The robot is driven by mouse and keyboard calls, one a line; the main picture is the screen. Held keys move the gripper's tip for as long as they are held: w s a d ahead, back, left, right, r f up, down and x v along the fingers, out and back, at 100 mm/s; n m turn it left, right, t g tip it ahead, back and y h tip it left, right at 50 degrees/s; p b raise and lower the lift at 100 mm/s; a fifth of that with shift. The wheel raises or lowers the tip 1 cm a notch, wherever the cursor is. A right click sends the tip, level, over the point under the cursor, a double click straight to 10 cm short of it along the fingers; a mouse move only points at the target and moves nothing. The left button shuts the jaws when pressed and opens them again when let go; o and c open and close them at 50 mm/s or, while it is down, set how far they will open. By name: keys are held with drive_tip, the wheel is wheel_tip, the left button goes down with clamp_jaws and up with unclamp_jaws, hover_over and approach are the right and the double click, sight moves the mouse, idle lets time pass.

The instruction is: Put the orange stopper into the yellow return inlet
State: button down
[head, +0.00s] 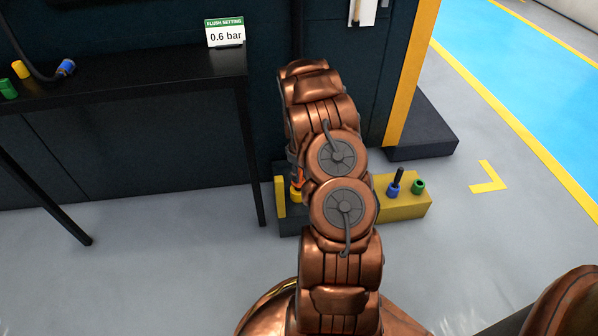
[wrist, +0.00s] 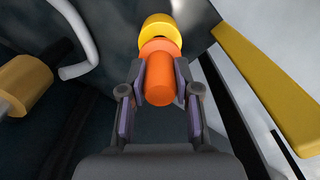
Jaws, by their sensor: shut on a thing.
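The orange stopper (wrist: 158,82) is held between the two fingers of my gripper (wrist: 160,88) in the wrist view. Its wider collar lines up with the yellow return inlet (wrist: 160,27) and overlaps its near rim in the picture. I cannot tell whether the stopper is inside the inlet or only against it. In the head view, a little of the orange stopper (head: 299,183) shows just above the yellow inlet (head: 296,196), left of my arm. My arm hides most of my gripper there.
A yellow block (head: 405,209) right of my arm carries a blue fitting (head: 393,189) with a dark plug and a green fitting (head: 418,187). A black table (head: 150,75) stands left, with a sign (head: 225,34) reading 0.6 bar. A yellow bar (wrist: 270,85) is right of my gripper.

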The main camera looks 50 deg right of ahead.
drive_tip(key=shift+f, duration=1.75)
drive_tip(key=c, duration=0.7)
unclamp_jaws()
drive_tip(key=shift+c, duration=0.2)
drive_tip(key=shift+o, duration=0.3)
drive_tip(key=o, duration=0.7)
drive_tip(key=shift+r, duration=0.1)
drive_tip(key=shift+r+p, duration=2.05)
drive_tip(key=shift+r, duration=2.85)
drive_tip(key=shift+r, duration=0.1)
